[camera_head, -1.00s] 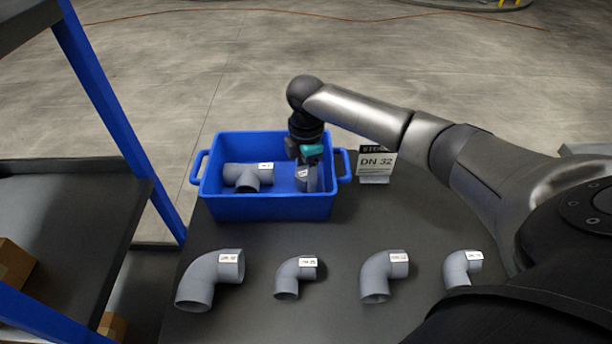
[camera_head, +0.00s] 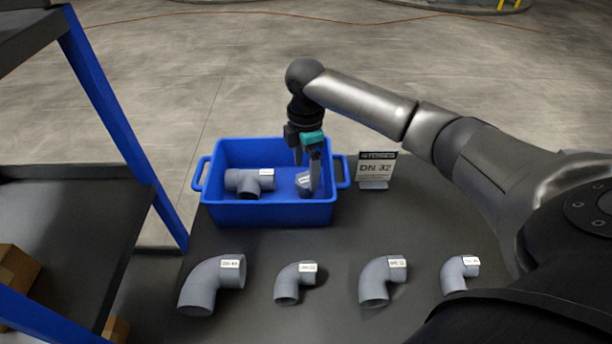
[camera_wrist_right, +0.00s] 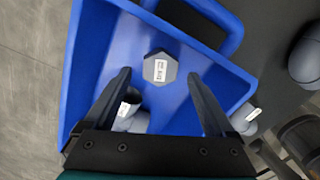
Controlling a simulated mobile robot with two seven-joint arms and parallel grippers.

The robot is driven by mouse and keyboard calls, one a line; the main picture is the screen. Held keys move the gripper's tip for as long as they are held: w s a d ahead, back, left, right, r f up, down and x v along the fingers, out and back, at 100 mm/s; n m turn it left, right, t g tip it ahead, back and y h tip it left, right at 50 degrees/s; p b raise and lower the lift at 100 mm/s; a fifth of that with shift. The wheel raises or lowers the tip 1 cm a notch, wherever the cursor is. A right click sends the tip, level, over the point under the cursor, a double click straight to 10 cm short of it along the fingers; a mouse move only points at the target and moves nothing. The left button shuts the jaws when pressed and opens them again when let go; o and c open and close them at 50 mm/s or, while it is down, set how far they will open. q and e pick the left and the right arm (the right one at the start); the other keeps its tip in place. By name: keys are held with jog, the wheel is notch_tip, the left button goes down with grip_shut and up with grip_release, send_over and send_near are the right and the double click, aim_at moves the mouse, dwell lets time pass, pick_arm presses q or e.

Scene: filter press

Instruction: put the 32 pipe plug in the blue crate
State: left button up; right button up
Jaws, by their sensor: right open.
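The pipe plug (camera_head: 304,183) is a grey piece with a white label, lying in the right part of the blue crate (camera_head: 270,214). In the right wrist view the plug (camera_wrist_right: 158,68) shows its hexagonal face on the crate floor; its label is too small to read. My right gripper (camera_head: 307,172) is open just above the plug, its fingers reaching down inside the crate. In the right wrist view the fingers (camera_wrist_right: 159,76) stand apart on both sides, with a clear gap to the plug. My left gripper is not in view.
A grey tee (camera_head: 250,183) lies in the crate's left part. Several grey elbows, one of them large (camera_head: 212,285), line the table's front. A "DN 32" sign (camera_head: 376,168) stands right of the crate. A blue-framed shelf (camera_head: 110,100) is at left.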

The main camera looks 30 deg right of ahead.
aim_at(306, 179)
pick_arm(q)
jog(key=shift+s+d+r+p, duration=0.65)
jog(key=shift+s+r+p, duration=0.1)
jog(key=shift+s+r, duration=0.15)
pick_arm(e)
notch_tip(306, 179, up, 7)
jog(key=shift+r, duration=0.15)
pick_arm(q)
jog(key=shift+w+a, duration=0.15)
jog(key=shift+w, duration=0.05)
